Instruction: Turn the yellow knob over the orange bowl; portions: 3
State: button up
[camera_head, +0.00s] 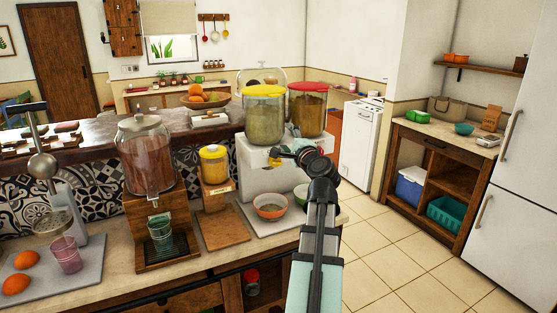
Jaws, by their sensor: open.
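The orange bowl (271,207) stands on a light tray at the front of the white dispenser stand (258,182). Above it is a jar with a yellow lid (265,91) and greenish contents. A small yellow part, seemingly the yellow knob (275,162), shows on the front of the stand under this jar, partly hidden by my gripper. My gripper (281,153) is open, at the upper front of the stand, close to the knob. I cannot tell whether it touches it. My arm comes up from the lower right of the bowl.
A red-lidded jar (308,108) stands right of the yellow-lidded one, with a greenish bowl (301,193) below, partly behind my arm. Left are a small yellow-lidded jar (213,164) and a drink dispenser (147,165) with a glass (160,236). The tiled floor (410,240) at right is clear.

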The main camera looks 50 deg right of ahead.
jog(key=s+a+f+m+b, duration=0.2)
jog(key=s+f+m+b, duration=0.15)
jog(key=s, duration=0.35)
jog(key=s+a+f+m+b, duration=0.1)
jog(key=s+f+m+b, duration=0.15)
jog(key=s+b, duration=0.35)
jog(key=m+y+p, duration=0.2)
jog(key=m+p, duration=0.2)
jog(key=m, duration=0.2)
send_near(278, 163)
jog(key=p+x, duration=0.3)
jog(key=x, duration=0.6)
jog(key=shift+w+d+f, duration=0.1)
jog(key=shift+w+f, duration=0.05)
jog(key=shift+w, duration=0.05)
jog(key=c, duration=1.1)
